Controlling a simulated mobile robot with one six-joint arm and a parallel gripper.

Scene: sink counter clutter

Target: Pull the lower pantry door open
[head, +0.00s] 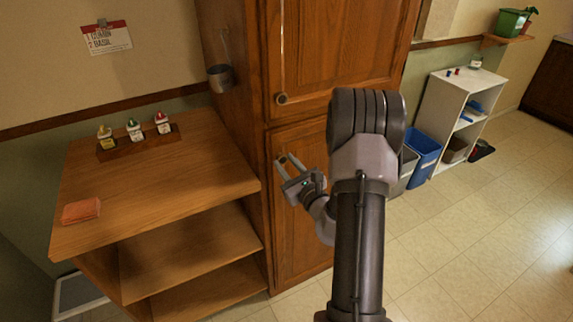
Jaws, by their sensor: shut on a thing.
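The wooden pantry (237,120) has an upper door (345,45) and a lower door (292,245). The lower door looks flush with the frame, though my arm covers its right part. My gripper (289,163) is at the upper left corner of the lower door. Its fingers are shut on the small round knob (282,160) there. The upper door has its own round knob (282,99) near its lower left corner, apart from my gripper.
A wooden shelf unit (215,190) stands close on the left, with a bottle rack (140,147) and an orange cloth (81,211) on top. A blue bin (424,152) and white shelf (440,105) stand right. The tiled floor (480,235) at right is clear.

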